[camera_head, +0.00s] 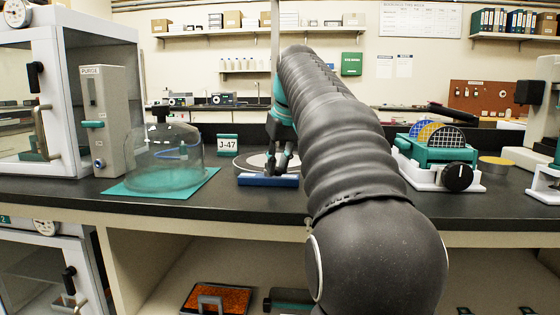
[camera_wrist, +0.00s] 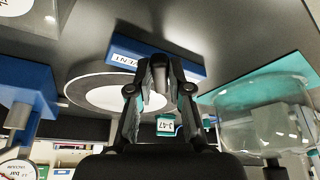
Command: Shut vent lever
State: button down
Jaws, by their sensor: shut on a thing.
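The vent block (camera_head: 268,181) is a low blue block near the bench's front edge. In the wrist view the block (camera_wrist: 200,70) shows its white "VENT" label (camera_wrist: 125,61). The vent lever (camera_wrist: 158,74) is a dark piece at the block, between my fingers. My gripper (camera_head: 283,163) reaches down over the block and is shut on the lever; it also shows in the wrist view (camera_wrist: 159,92). The fingers hide most of the lever, so its exact angle is hard to tell.
A round pale plate (camera_head: 245,160) lies behind the block. A clear dome (camera_head: 165,165) stands left on a teal mat (camera_head: 135,190), near a "J-47" sign (camera_head: 228,144). A white-and-teal wafer holder (camera_head: 440,160) stands right. My arm covers the bench middle.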

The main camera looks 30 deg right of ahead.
jog(key=a+m, duration=0.1)
jog(key=m+h+p, duration=0.1)
jog(key=m, duration=0.1)
jog(key=shift+w+a+r+m, duration=0.1)
jog(key=shift+w+a+m, duration=0.05)
jog(key=shift+a+m, duration=0.2)
jog(key=m+h, duration=0.1)
jog(key=w+a+m, duration=0.1)
jog(key=m, duration=0.1)
jog(key=shift+a+g+h, duration=0.2)
jog(key=shift+g+h, duration=0.2)
jog(key=m, duration=0.2)
jog(key=w+a+m+g+h, duration=0.1)
jog(key=m, duration=0.1)
jog(key=shift+w+a+m+g+h, duration=0.2)
jog(key=shift+w+m+g, duration=0.2)
jog(key=shift+m, duration=0.6)
jog(key=shift+w+a+m+g+h, duration=0.15)
jog(key=shift+w+m+g, duration=0.2)
jog(key=shift+m, duration=0.6)
jog(key=c, duration=1.1)
grip_release()
